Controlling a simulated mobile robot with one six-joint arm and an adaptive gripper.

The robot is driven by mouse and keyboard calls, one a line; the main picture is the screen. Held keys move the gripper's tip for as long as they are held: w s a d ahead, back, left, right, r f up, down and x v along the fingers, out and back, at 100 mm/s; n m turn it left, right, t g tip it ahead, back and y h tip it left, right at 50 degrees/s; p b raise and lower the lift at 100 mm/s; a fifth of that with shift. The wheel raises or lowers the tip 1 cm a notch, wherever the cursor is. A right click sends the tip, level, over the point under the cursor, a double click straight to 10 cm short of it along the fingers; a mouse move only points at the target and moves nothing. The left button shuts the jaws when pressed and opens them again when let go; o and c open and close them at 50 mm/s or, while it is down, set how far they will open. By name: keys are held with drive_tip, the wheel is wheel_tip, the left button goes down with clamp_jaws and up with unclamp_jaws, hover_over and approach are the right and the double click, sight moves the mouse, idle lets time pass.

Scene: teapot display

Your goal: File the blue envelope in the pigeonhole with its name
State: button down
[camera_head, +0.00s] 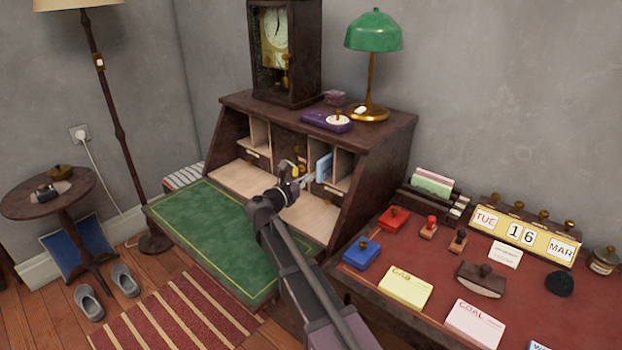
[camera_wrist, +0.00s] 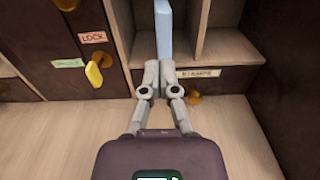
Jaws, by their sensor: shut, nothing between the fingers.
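The blue envelope (camera_head: 323,166) stands upright in a right-hand pigeonhole of the slant-front desk, near that slot's left side. It also shows as a light blue strip in the wrist view (camera_wrist: 163,28). My gripper (camera_wrist: 160,70) is shut and empty, its fingertips just in front of the envelope's lower end; I cannot tell whether they touch it. A cream name label (camera_wrist: 205,73) sits below the pigeonholes, too blurred to read surely.
A yellow tag or key (camera_wrist: 94,72) hangs left of my gripper, near a pink LOCK label (camera_wrist: 93,37). The green writing surface (camera_head: 215,235) is clear. A green lamp (camera_head: 373,40) and clock (camera_head: 285,50) stand on top. The red-topped desk (camera_head: 425,250) at right is crowded.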

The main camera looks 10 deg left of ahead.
drive_tip(key=v, duration=1.1)
drive_tip(key=shift+s, duration=0.15)
drive_tip(key=shift+a, duration=0.15)
